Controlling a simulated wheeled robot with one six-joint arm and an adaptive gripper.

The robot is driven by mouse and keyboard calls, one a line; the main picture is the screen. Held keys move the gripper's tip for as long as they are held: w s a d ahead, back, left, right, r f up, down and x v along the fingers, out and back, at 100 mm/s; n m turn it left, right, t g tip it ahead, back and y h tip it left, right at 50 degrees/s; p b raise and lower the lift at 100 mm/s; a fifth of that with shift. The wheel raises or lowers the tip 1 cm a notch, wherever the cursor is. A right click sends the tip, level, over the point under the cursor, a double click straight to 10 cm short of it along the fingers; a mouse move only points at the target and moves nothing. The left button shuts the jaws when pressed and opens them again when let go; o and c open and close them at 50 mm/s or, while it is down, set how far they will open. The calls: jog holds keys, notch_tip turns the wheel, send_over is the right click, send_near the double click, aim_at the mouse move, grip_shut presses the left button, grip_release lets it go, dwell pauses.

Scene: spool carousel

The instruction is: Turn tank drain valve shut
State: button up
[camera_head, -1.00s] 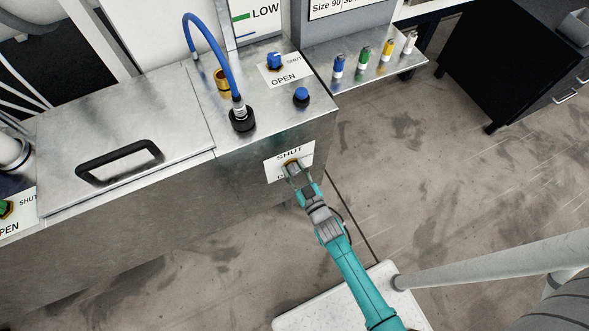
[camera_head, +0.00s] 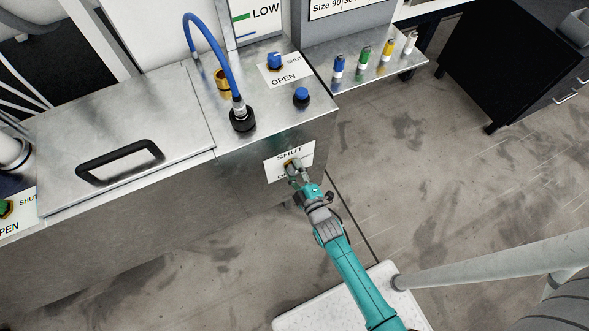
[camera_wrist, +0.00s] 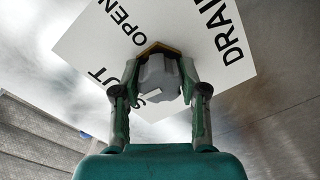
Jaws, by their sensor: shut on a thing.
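The tank drain valve is a grey knob (camera_wrist: 158,78) on a brass-coloured base, set on a white label plate (camera_head: 303,152) on the front face of the metal tank. The plate reads SHUT, and in the wrist view OPEN and DRAIN also show. My gripper (camera_head: 295,172) is at the knob, and in the wrist view its two fingers (camera_wrist: 159,85) sit on either side of the knob, closed on it. In the head view the fingers hide most of the knob. Which word the knob points to cannot be told.
The tank top (camera_head: 170,100) carries a black handle (camera_head: 120,160), a blue hose (camera_head: 215,40), a blue valve (camera_head: 275,60) and a blue button (camera_head: 301,96). A shelf (camera_head: 345,85) with several coloured bottles stands to the right.

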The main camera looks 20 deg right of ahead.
jog(key=shift+n, duration=0.6)
jog(key=o, duration=1.1)
jog(key=shift+o, duration=0.2)
jog(key=s, duration=1.2)
jog(key=shift+r, duration=0.15)
